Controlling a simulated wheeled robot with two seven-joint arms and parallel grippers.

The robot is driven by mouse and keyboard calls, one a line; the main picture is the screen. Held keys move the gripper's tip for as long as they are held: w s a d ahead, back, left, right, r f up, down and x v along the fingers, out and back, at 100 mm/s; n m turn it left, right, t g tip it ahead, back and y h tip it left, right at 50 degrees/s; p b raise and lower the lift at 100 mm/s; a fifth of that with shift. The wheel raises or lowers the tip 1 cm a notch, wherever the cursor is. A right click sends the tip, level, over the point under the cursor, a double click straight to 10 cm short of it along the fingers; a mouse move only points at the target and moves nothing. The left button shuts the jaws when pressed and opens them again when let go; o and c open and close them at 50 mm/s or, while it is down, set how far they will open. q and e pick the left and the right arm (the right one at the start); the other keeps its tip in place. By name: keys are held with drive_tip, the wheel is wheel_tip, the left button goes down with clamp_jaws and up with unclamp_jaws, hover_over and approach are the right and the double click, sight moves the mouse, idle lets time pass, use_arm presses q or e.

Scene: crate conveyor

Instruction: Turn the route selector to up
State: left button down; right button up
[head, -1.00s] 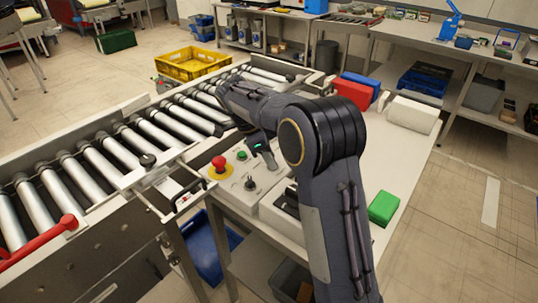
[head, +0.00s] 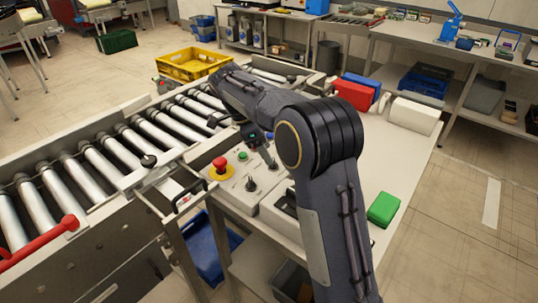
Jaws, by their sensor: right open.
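The control box (head: 232,190) stands at the near left of the white table, beside the roller conveyor. On its top are a small black knob (head: 251,184), which looks like the route selector, a red mushroom button (head: 220,164) on a yellow base and a green button (head: 243,156). The knob's exact setting is too small to read. My right gripper (head: 267,157) is open, above the far right part of the box, beyond and to the right of the knob and apart from it. My right arm hides part of the table behind it. My left gripper is out of view.
The roller conveyor (head: 120,147) runs along the left, with a yellow crate (head: 193,64) at its far side. A black handle (head: 188,196) stands just left of the box. A green block (head: 383,209), a red box (head: 353,94) and a white roll (head: 414,116) lie on the table.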

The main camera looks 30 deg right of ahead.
drive_tip(key=v, duration=0.4)
drive_tip(key=shift+r, duration=0.15)
idle(0.4)
